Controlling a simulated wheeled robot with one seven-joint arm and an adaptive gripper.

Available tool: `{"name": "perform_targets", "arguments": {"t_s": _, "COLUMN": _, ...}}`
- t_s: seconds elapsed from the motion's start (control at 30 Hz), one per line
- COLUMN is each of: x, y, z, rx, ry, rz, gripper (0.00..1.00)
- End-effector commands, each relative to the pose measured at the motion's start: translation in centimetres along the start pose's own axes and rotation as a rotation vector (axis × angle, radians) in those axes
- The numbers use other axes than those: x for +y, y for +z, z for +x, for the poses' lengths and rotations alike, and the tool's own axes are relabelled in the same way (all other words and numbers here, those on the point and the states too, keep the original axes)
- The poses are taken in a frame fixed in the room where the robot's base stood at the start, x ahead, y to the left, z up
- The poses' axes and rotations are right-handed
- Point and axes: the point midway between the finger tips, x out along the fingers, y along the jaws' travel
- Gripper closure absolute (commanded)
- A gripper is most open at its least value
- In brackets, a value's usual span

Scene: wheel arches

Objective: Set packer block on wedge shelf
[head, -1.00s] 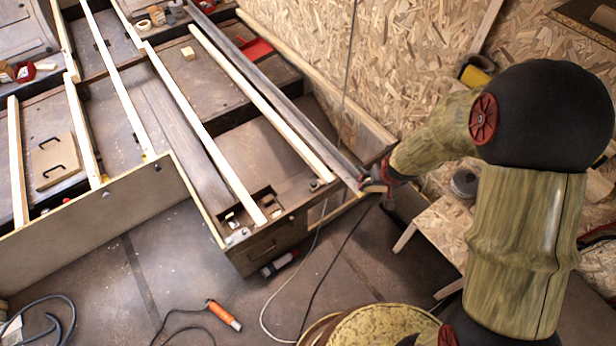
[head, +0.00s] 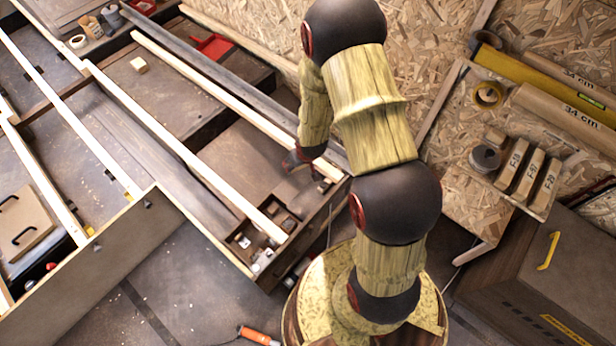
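A small pale wooden block (head: 139,64), which may be the packer block, lies on the brown panel between the long pale battens at the upper left. A small wooden shelf (head: 467,212) on the right bears several labelled tan wedges (head: 527,172); I take it as the wedge shelf. My gripper (head: 296,162) is over the near end of the brown bench, left of the shelf and well apart from the pale block. Its fingers are small and dark, and the arm partly covers them. I cannot tell if they hold anything.
A dark round tin (head: 485,158) and a yellow tape roll (head: 488,95) stand by the wedges. A brown cabinet (head: 540,275) with a yellow handle is at the lower right. Long battens (head: 215,80) cross the bench. An orange-handled tool (head: 258,336) lies on the floor.

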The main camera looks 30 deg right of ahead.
Motion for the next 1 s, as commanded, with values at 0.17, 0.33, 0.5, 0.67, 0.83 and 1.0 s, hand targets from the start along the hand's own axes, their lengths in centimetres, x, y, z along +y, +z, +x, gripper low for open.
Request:
{"name": "perform_targets", "arguments": {"t_s": 0.17, "x": 4.4, "y": 3.4, "z": 6.2, "rx": -0.009, "ry": -0.019, "rz": -0.03, "gripper": 0.61}}
{"name": "perform_targets", "arguments": {"t_s": 0.33, "x": 6.9, "y": 5.4, "z": 11.9, "rx": -0.002, "ry": -0.067, "rz": -0.114, "gripper": 0.61}}
{"name": "perform_targets", "arguments": {"t_s": 0.5, "x": 7.9, "y": 5.8, "z": 16.4, "rx": 0.007, "ry": -0.123, "rz": -0.231, "gripper": 0.61}}
{"name": "perform_targets", "arguments": {"t_s": 0.67, "x": 7.5, "y": 4.7, "z": 20.1, "rx": 0.008, "ry": -0.168, "rz": -0.351, "gripper": 0.61}}
{"name": "perform_targets", "arguments": {"t_s": 0.83, "x": 7.1, "y": 5.4, "z": 23.5, "rx": 0.005, "ry": -0.178, "rz": -0.376, "gripper": 0.61}}
{"name": "perform_targets", "arguments": {"t_s": 1.0, "x": 7.0, "y": 5.8, "z": 25.2, "rx": 0.006, "ry": -0.178, "rz": -0.379, "gripper": 0.61}}
